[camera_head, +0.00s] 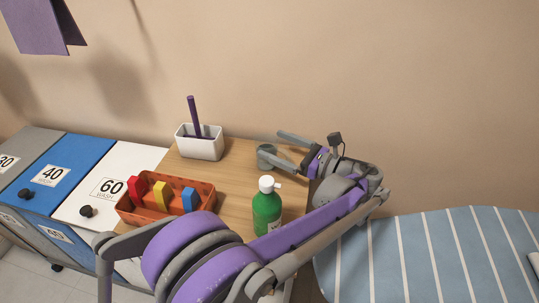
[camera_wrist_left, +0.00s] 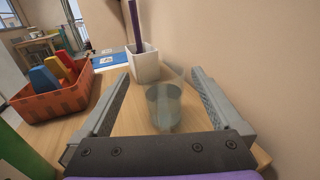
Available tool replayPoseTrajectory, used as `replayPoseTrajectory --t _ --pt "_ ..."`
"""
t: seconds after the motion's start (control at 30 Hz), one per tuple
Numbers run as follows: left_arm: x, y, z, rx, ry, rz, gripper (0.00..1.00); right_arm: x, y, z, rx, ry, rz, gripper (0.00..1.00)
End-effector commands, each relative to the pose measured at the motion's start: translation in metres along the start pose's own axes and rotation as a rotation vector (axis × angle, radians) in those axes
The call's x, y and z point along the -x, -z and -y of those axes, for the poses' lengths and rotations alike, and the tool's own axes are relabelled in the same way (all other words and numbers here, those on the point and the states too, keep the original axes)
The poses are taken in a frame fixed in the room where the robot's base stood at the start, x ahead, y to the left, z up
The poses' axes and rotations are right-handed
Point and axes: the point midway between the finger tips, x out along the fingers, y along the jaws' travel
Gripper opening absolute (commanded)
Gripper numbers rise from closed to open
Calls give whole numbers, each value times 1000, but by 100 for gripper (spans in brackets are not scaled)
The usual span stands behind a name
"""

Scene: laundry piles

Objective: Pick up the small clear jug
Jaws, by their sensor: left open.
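The small clear jug (camera_head: 265,151) stands upright on the wooden tabletop (camera_head: 236,188) near its back edge. It looks grey and see-through. In the left wrist view the jug (camera_wrist_left: 163,106) is between the two fingers, with a gap on either side. My left gripper (camera_head: 273,147) is open and reaches in from the right, low over the table, its fingers around the jug. The open fingers (camera_wrist_left: 160,74) also show in the left wrist view. My right gripper is not in view.
A white pot (camera_head: 200,148) with a purple stick stands behind left. An orange basket (camera_head: 140,216) holds red, yellow and blue items. A green bottle (camera_head: 267,209) with a white top stands in front, near my left arm. A striped ironing board (camera_head: 430,258) is at right.

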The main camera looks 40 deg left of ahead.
Motion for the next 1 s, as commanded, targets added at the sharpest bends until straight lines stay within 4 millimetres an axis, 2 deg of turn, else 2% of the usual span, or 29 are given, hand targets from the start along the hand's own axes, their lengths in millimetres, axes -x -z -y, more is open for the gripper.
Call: replayPoseTrajectory --t 0.1,0.2,0.47,0.57,0.9,1.0 --pt "-20 3 1 0 -4 1 100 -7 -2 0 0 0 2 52" --pt "-29 2 1 0 -2 0 100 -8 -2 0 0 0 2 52" --pt "-32 1 1 0 -1 0 100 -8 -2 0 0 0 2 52" --pt "-32 2 1 0 -1 0 86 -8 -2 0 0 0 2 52" --pt "-31 2 1 0 -1 -1 24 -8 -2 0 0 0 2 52" --pt "-31 2 1 0 0 -1 24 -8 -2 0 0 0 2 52"
